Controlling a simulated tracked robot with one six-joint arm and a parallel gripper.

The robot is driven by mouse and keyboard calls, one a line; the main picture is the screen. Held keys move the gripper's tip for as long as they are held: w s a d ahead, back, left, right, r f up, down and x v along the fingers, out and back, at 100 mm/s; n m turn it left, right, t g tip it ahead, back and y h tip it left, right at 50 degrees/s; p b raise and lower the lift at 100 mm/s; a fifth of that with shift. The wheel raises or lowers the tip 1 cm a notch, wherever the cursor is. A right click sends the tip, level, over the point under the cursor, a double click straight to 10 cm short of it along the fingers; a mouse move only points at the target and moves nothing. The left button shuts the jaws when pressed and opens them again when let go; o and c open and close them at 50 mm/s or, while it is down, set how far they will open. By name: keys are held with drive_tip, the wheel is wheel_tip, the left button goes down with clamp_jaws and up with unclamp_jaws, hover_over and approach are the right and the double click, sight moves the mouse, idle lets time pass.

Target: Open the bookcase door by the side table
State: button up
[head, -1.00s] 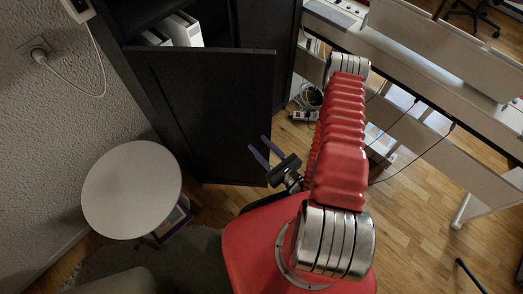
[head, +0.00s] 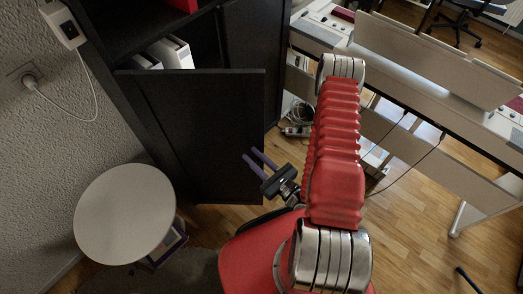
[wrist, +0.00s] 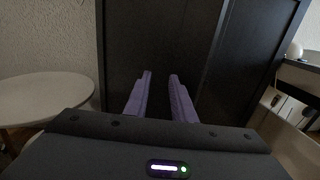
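The dark bookcase door (head: 200,130) is a half-height black panel beside the round white side table (head: 125,212). White binders show above its top edge. I cannot tell whether the door is fully shut or slightly ajar, and I see no handle clearly. My gripper (head: 253,156) is in front of the door's lower right part, with its two purple fingers spread and nothing between them. In the wrist view, the fingers (wrist: 160,78) point at the dark door face (wrist: 150,40). Whether the fingertips touch it is unclear. The side table (wrist: 45,95) is at the left there.
A dark panel (head: 250,60) stands right of the binders (head: 172,52). A white desk (head: 430,75) with hanging cables fills the right. Cables and a power strip (head: 297,130) lie on the floor beside the bookcase. Wooden floor (head: 415,225) is open at the lower right.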

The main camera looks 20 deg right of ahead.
drive_tip(key=a+r+n+y, duration=0.1)
drive_tip(key=r, duration=0.1)
drive_tip(key=w+a+r+n+g+y, duration=0.1)
drive_tip(key=a+r+y, duration=0.1)
drive_tip(key=r, duration=0.1)
drive_tip(key=w+a+r+n+y, duration=0.1)
drive_tip(key=r+n+y, duration=0.1)
drive_tip(key=shift+a+r+g, duration=0.2)
drive_tip(key=shift+a+g, duration=0.05)
drive_tip(key=shift+g, duration=0.05)
clamp_jaws()
drive_tip(key=s+a+r+n+g+y, duration=0.2)
drive_tip(key=s+a+r+n+g, duration=0.4)
drive_tip(key=r+n+g, duration=0.25)
drive_tip(key=s+a+r+n+g+y, duration=0.1)
drive_tip(key=s+a+r+n+g, duration=0.4)
drive_tip(key=r+n+g, duration=0.35)
drive_tip(key=s+d+n+h, duration=0.5)
drive_tip(key=n+h, duration=0.2)
drive_tip(key=h, duration=0.1)
drive_tip(key=w+d+r+n+t+h, duration=0.2)
drive_tip(key=d+r+n+t+h, duration=0.2)
drive_tip(key=d+r, duration=0.5)
wheel_tip(320, 180, up, 3)
drive_tip(key=t+h, duration=0.2)
drive_tip(key=t, duration=0.1)
drive_tip(key=shift+w, duration=0.35)
